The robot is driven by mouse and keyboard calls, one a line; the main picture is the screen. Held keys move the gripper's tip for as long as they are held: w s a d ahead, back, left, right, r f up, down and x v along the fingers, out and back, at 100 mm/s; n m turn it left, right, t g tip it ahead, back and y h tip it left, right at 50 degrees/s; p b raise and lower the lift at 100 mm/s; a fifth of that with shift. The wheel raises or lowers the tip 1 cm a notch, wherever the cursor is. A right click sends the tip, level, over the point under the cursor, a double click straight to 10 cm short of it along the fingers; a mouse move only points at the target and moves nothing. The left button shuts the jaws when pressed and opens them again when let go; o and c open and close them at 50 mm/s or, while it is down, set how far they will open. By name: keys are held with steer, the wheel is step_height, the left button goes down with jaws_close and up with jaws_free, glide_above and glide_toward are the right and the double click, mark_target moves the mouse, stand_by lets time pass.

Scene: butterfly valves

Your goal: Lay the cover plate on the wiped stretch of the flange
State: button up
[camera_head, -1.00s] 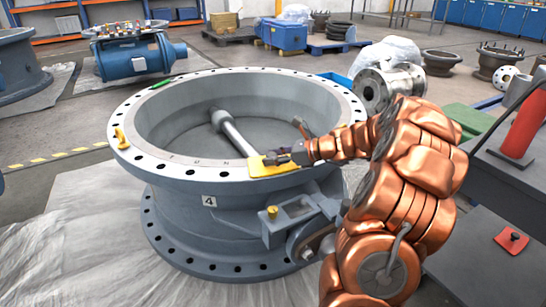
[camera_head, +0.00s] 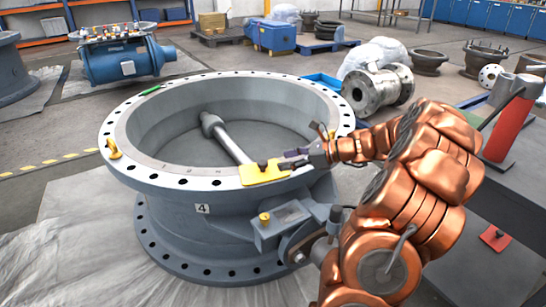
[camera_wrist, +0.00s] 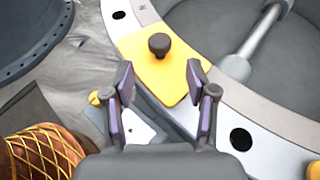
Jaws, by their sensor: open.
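The yellow cover plate (camera_head: 252,177) lies on the pale flange (camera_head: 200,182) at the near side of the big grey valve. Its dark knob (camera_wrist: 159,44) stands up in the wrist view, in front of my fingers and clear of them. The plate (camera_wrist: 180,85) lies between two visible bolt holes of the flange (camera_wrist: 268,128). My gripper (camera_head: 288,161) is open and empty, just right of the knob; in the wrist view its fingers (camera_wrist: 163,88) are spread at the plate's near edge. The flange surface under the plate is hidden.
A yellow clip (camera_head: 114,149) sits on the flange's left, and a green marker (camera_head: 151,89) at its back left. A shaft (camera_head: 226,138) crosses the open bore. A bench with a red cylinder (camera_head: 508,125) and red plate (camera_head: 496,240) stands at the right.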

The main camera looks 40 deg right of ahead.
steer(key=s+a+n+g, duration=0.3)
steer(key=s+a+n, duration=0.15)
steer(key=a, duration=0.45)
steer(key=s+a+r+n+g+p, duration=0.1)
steer(key=s+a+n+g, duration=0.3)
steer(key=a, duration=0.5)
steer(key=s+a+n+g, duration=0.3)
steer(key=a+n, duration=0.3)
steer(key=a, duration=0.3)
steer(key=s+a+f+n+g+h, duration=0.1)
steer(key=s+n+g+h, duration=0.1)
steer(key=s+n+h, duration=0.2)
steer(key=s+a+f+n+g+h, duration=0.1)
steer(key=s+n+h, duration=0.3)
steer(key=s+n, duration=0.6)
steer(key=shift+s+f+g, duration=0.55)
steer(key=shift+s+g, duration=0.15)
steer(key=shift+s, duration=3)
